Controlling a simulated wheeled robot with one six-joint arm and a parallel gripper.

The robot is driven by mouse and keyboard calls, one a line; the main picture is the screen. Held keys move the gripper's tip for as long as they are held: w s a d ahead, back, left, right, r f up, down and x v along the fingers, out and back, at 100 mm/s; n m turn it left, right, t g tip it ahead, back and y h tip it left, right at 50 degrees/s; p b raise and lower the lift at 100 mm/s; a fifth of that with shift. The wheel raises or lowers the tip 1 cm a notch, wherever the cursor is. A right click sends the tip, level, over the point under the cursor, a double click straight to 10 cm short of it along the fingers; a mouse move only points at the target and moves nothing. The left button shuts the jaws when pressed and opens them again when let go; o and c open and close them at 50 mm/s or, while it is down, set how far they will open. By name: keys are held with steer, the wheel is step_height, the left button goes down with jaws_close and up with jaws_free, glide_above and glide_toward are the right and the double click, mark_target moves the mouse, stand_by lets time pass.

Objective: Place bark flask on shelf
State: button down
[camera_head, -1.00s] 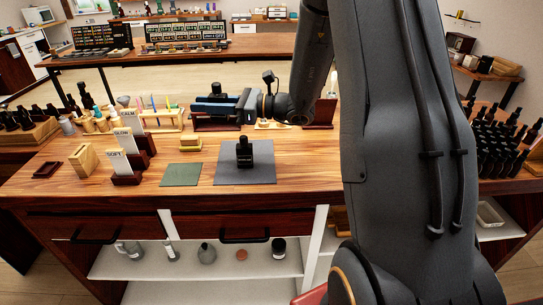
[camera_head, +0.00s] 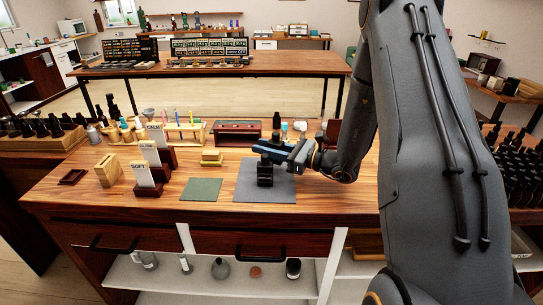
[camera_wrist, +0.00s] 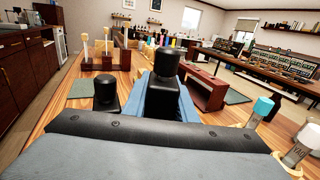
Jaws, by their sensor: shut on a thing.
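A black flask (camera_head: 264,174) stands upright on the grey mat (camera_head: 246,190) near the front of the wooden workbench. No label on it can be read.
A green mat (camera_head: 201,189) lies left of the grey mat. Label cards (camera_head: 149,165) on stands and a wooden block (camera_head: 108,169) are farther left. A dark red rack (camera_head: 237,132) stands behind. Drawers with handles (camera_head: 254,253) are above the shelf. Many black bottles (camera_head: 513,160) stand at right.

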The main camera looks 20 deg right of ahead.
steer(key=shift+f+p, duration=0.55)
steer(key=shift+f, duration=1.35)
steer(key=shift+f, duration=0.15)
steer(key=c, duration=1.7)
jaws_free()
